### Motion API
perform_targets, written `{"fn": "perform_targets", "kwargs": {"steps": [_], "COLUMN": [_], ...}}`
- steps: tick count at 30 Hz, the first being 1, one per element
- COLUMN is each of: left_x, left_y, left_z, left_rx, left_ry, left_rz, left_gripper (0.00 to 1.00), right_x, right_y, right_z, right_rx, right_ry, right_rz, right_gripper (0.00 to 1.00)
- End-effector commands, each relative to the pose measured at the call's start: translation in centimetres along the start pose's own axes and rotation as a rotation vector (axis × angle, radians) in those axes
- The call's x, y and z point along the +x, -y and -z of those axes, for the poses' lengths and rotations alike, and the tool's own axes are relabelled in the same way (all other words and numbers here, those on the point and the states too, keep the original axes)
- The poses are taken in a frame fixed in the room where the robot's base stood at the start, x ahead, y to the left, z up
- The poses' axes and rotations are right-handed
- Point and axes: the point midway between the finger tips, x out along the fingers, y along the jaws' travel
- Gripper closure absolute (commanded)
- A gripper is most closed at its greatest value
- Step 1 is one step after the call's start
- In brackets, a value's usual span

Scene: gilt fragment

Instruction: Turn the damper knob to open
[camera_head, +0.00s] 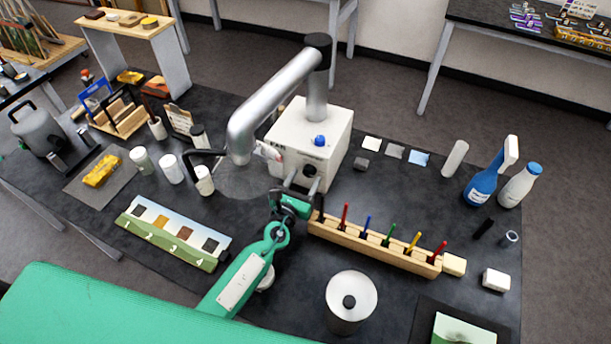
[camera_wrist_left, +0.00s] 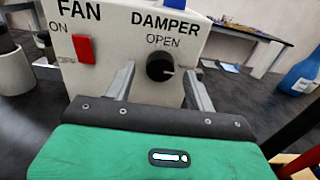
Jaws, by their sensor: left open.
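The damper knob (camera_wrist_left: 160,67) is a round black knob with a pale pointer mark on the front of a white box. It sits under the words DAMPER and OPEN, and its mark points to the right. The white box (camera_head: 322,128) stands on the dark table in the head view, with a silver duct rising from it. My left gripper (camera_wrist_left: 160,88) is open, its two fingers on either side of the knob. I cannot tell whether they touch it. In the head view my left gripper (camera_head: 300,182) is at the box's front. My right gripper is not in view.
A wooden rack (camera_head: 372,248) with coloured handles stands right of my left arm. White jars (camera_head: 172,168) stand left of the box.

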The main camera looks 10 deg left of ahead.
Motion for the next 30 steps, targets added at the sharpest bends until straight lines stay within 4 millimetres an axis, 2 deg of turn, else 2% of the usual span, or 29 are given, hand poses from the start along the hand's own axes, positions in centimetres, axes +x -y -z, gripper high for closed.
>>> {"fn": "perform_targets", "kwargs": {"steps": [4,14,21,30], "left_x": [1.00,1.21,1.20,1.19], "left_y": [0.02,0.04,0.03,0.03], "left_z": [-0.04,0.00,0.00,0.07], "left_rx": [-0.001,-0.002,-0.001,-0.030], "left_ry": [0.000,0.000,0.000,0.000], "left_rz": [0.000,0.000,0.000,0.000], "left_gripper": [0.45,0.45,0.90,0.90], "right_x": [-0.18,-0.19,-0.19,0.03], "right_y": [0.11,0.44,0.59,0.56], "right_z": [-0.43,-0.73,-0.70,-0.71], "right_rx": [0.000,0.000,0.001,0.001], "right_ry": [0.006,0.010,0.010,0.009], "right_rz": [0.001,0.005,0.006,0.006], "right_gripper": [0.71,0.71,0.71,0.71]}}
